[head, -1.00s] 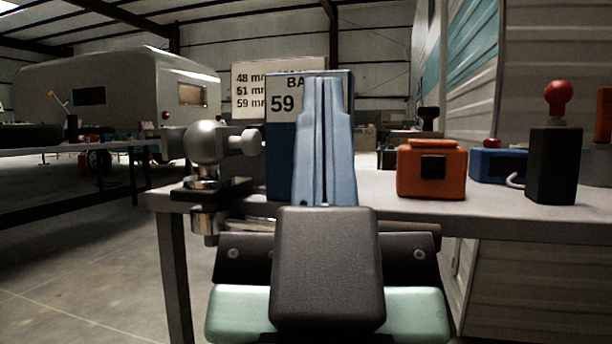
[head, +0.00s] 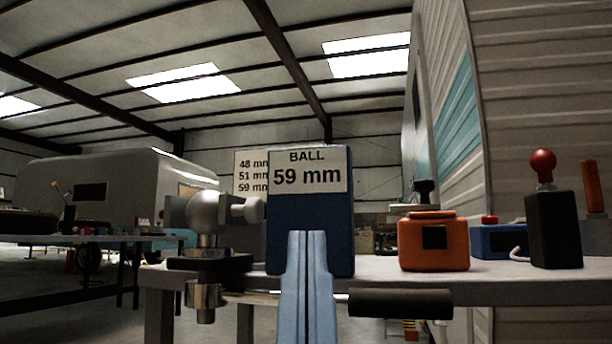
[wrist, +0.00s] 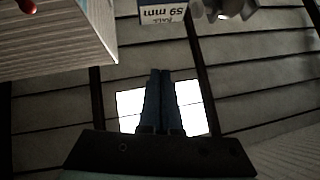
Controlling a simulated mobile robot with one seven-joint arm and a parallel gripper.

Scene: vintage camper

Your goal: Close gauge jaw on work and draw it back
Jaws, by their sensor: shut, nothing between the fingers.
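A grey metal ball (head: 209,209) stands on a dark mount at the bench's left end. A pale round-ended stub (head: 247,209) sits at the ball's right side; whether the two touch is unclear. Beside it stands a blue block (head: 311,222) with a label (head: 308,170) reading "BALL 59 mm". The label shows upside down in the wrist view (wrist: 162,13), with the ball partly cut off at the top edge. My gripper (head: 307,236) is shut and empty, fingers pointing up in front of the block's lower part. It also shows in the wrist view (wrist: 160,74).
A black cylindrical handle (head: 400,303) on a thin rod lies at the bench's front edge, right of my fingers. An orange box (head: 433,243), a blue box (head: 495,241) and a black block with a red knob (head: 553,227) stand to the right. A camper wall rises behind.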

